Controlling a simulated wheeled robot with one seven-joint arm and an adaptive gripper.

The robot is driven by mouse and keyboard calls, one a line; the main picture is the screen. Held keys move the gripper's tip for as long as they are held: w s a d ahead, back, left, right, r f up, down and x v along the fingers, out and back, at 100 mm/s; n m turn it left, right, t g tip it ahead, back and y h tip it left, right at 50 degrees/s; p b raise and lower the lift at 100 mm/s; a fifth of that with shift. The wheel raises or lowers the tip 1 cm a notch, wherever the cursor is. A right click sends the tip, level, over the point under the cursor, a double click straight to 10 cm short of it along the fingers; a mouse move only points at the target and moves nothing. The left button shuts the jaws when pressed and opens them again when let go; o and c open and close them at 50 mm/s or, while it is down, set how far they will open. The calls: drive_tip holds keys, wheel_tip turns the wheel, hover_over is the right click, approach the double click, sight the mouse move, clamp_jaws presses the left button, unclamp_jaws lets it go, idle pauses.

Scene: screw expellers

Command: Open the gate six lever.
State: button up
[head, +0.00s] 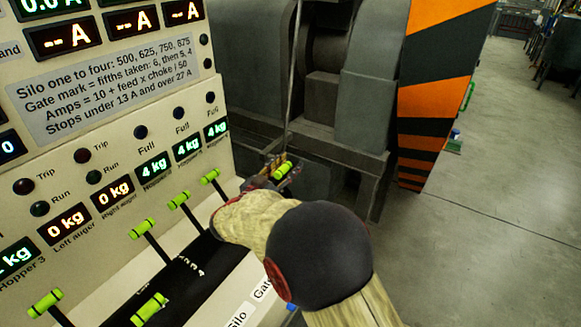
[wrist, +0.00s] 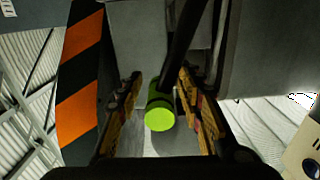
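A lever with a bright green cylindrical grip (head: 283,170) stands at the far right end of the panel, by the dark machine. Its number label is not visible. In the wrist view the green grip (wrist: 159,115) has its round end facing me, with a dark rod running up from it. My gripper (head: 275,172) is around this grip. In the wrist view its two yellow-and-dark fingers (wrist: 163,105) stand apart on either side of the grip, with a gap on both sides. My arm hides the lower part of this lever and part of the panel.
Other green-handled levers (head: 143,228) stand in rows along the panel ledge to the left. The sloping white panel (head: 120,170) carries displays and lamps. An orange-and-black striped post (head: 435,80) stands to the right. The concrete floor (head: 500,190) there is clear.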

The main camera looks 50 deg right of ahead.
drive_tip(key=shift+w+d, duration=0.15)
drive_tip(key=shift+d, duration=0.6)
drive_tip(key=c, duration=0.3)
clamp_jaws()
